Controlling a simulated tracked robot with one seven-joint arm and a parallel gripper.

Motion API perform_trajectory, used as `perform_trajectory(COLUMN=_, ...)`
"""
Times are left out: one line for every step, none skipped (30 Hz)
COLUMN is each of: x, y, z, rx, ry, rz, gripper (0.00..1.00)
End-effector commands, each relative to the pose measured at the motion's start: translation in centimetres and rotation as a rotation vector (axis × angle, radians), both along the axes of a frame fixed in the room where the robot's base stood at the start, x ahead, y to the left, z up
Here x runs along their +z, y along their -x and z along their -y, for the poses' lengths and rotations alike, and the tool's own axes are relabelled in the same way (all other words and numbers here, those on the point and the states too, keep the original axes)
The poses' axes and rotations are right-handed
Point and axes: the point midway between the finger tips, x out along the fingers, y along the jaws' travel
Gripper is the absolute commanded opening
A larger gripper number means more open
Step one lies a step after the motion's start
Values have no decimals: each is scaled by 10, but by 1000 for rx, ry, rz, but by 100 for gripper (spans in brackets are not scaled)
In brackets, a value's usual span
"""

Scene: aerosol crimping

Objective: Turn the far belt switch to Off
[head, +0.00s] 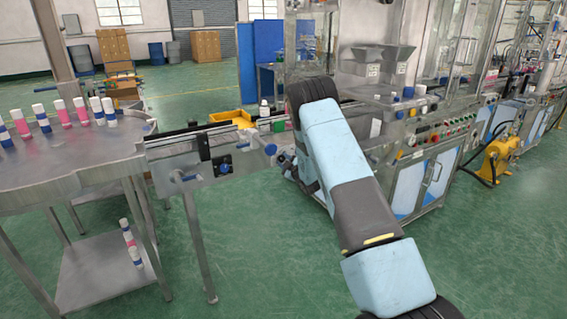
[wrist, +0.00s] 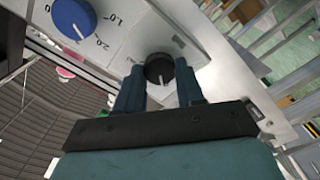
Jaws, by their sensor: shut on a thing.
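In the wrist view a black rotary switch knob (wrist: 158,66) with a pale pointer mark sits on a light grey panel (wrist: 140,42). My gripper (wrist: 161,88) is shut on this knob, one blue-grey finger on each side. Small lettering beside the knob is too small to read, so I cannot tell its setting. A larger blue dial (wrist: 73,18) with a white pointer and a printed scale sits on the same panel, up and left of the knob. In the head view my gripper (head: 288,160) is at the conveyor's right end, and my arm hides the knob.
A round steel table (head: 70,160) with white, pink and blue cans stands at the left. The conveyor (head: 175,150) carries another blue dial (head: 224,168) on its front. The crimping machine (head: 425,140) stands behind my arm. Green floor is open in front.

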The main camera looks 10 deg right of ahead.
Motion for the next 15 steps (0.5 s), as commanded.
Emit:
perform_trajectory(x=-3, y=2, z=-5, rx=7, ry=2, rz=-4, gripper=7)
perform_trajectory(x=-3, y=2, z=-5, rx=7, ry=4, rz=-5, gripper=7)
perform_trajectory(x=-3, y=2, z=-5, rx=7, ry=5, rz=-4, gripper=7)
perform_trajectory(x=-3, y=2, z=-5, rx=7, ry=5, rz=-4, gripper=7)
perform_trajectory(x=-4, y=2, z=-5, rx=7, ry=5, rz=-4, gripper=7)
perform_trajectory(x=-4, y=2, z=-5, rx=7, ry=5, rz=-4, gripper=7)
perform_trajectory(x=-4, y=2, z=-5, rx=7, ry=5, rz=-4, gripper=7)
perform_trajectory(x=-4, y=2, z=-5, rx=8, ry=4, rz=-6, gripper=7)
perform_trajectory(x=-4, y=2, z=-5, rx=8, ry=4, rz=-6, gripper=7)
perform_trajectory(x=-4, y=2, z=-5, rx=8, ry=4, rz=-6, gripper=7)
perform_trajectory(x=-4, y=2, z=-5, rx=8, ry=4, rz=-6, gripper=7)
perform_trajectory(x=-4, y=2, z=-6, rx=8, ry=4, rz=-6, gripper=39)
perform_trajectory(x=-4, y=2, z=-5, rx=8, ry=3, rz=-6, gripper=42)
perform_trajectory(x=-4, y=2, z=-5, rx=8, ry=3, rz=-6, gripper=45)
perform_trajectory(x=-4, y=2, z=-5, rx=7, ry=3, rz=-5, gripper=49)
